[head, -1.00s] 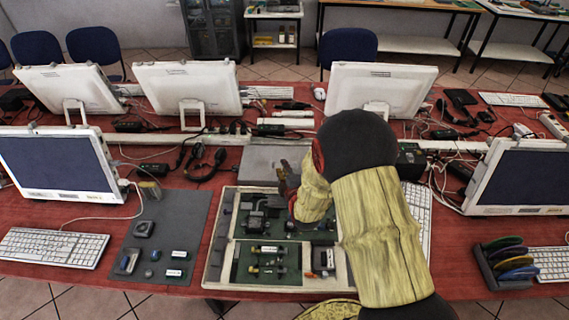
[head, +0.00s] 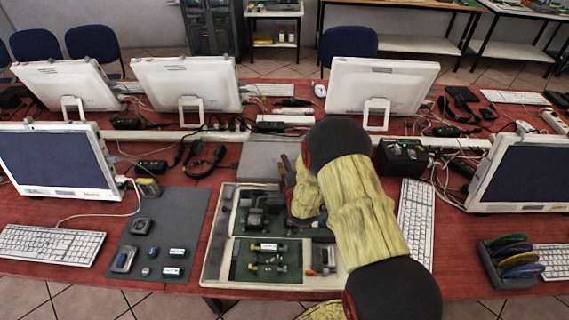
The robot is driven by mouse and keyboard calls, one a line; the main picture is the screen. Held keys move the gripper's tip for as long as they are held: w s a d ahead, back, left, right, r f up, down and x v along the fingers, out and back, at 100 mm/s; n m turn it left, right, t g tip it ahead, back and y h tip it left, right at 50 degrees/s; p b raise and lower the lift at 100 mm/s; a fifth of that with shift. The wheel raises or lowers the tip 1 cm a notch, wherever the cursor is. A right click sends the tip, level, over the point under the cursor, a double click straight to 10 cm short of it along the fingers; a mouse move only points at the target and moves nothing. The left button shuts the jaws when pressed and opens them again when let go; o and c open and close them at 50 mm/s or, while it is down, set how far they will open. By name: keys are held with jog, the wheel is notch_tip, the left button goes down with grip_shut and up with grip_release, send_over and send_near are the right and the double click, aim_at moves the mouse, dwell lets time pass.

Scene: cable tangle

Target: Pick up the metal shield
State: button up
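I cannot single out the metal shield with certainty. A small grey part with a pale frame (head: 124,259) lies on the dark mat at the left, among several small components. A cream-framed tray (head: 213,270) holds green circuit boards (head: 268,275) with dark and metallic parts on them. My gripper (head: 286,180) is over the upper right part of this tray, pointing away from the camera. My yellow-sleeved arm hides part of the gripper and the tray's right side. Whether the fingers are open or hold something does not show.
The dark mat (head: 192,215) lies left of the tray, and a flat grey case (head: 258,160) lies behind it. A keyboard (head: 415,222) is right of my arm. A rack of coloured discs (head: 507,262) stands at the right. Monitors and loose cables crowd the red table.

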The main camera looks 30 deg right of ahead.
jog(key=shift+w+d, duration=0.1)
jog(key=shift+w, duration=0.15)
jog(key=shift+c, duration=1.2)
grip_shut()
